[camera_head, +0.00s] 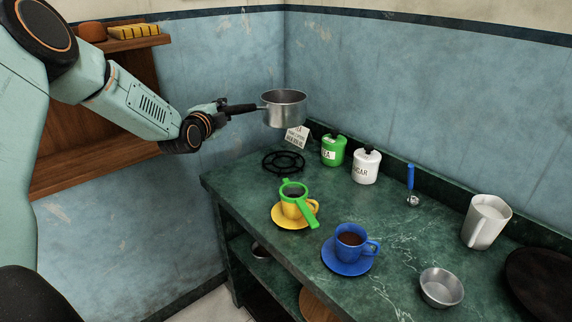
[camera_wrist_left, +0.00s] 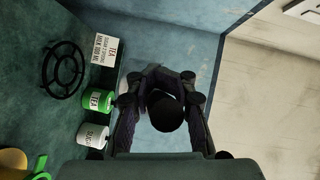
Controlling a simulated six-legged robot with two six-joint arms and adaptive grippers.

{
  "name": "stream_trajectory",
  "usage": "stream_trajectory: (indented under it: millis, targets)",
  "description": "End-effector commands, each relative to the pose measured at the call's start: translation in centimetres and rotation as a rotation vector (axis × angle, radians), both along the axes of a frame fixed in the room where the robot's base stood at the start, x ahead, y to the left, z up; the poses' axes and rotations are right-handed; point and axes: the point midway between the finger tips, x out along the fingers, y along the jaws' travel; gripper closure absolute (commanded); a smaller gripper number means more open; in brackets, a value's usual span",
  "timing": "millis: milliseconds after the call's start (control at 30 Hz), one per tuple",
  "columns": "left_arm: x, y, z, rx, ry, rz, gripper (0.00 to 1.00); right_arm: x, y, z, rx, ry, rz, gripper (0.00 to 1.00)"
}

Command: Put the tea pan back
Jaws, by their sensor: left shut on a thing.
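The tea pan (camera_head: 284,108) is a small metal saucepan with a black handle. It is held in the air above the back of the green counter, left of the corner. My left gripper (camera_head: 224,110) is shut on its handle, and the pan looks about level. In the left wrist view the gripper (camera_wrist_left: 160,105) closes around the dark handle end (camera_wrist_left: 165,112); the pan's bowl is hidden there. The black burner ring (camera_head: 284,162) lies bare on the counter below the pan. It also shows in the left wrist view (camera_wrist_left: 63,66). My right gripper is not in view.
A tea sign (camera_head: 297,138), green tea jar (camera_head: 333,151) and white sugar jar (camera_head: 366,166) stand by the burner. A green strainer (camera_head: 297,197) rests on a yellow cup. A blue cup (camera_head: 350,242), metal bowl (camera_head: 441,287) and white jug (camera_head: 486,221) stand nearer. Shelves (camera_head: 95,150) are at left.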

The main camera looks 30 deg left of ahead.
Motion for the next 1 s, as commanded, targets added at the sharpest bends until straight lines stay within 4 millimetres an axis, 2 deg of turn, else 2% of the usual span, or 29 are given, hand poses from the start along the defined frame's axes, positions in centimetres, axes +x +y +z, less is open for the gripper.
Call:
stream_trajectory:
  millis: [33,300,500,800,1000]
  targets:
    - [-0.1,0.1,-1.2,-0.002,-0.005,0.002,1.0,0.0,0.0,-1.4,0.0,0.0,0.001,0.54]
    - [-0.5,-0.1,-4.3,0.0,-0.006,0.001,1.0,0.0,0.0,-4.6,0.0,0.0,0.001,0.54]
    - [-0.5,0.0,-5.4,0.0,-0.005,0.002,1.0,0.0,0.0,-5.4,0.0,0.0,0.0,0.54]
    - [-0.3,0.1,-10.3,0.002,-0.004,0.001,1.0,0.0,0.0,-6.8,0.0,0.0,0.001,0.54]
    - [-0.1,0.2,-11.5,0.001,-0.006,0.001,1.0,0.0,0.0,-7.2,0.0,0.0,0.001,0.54]
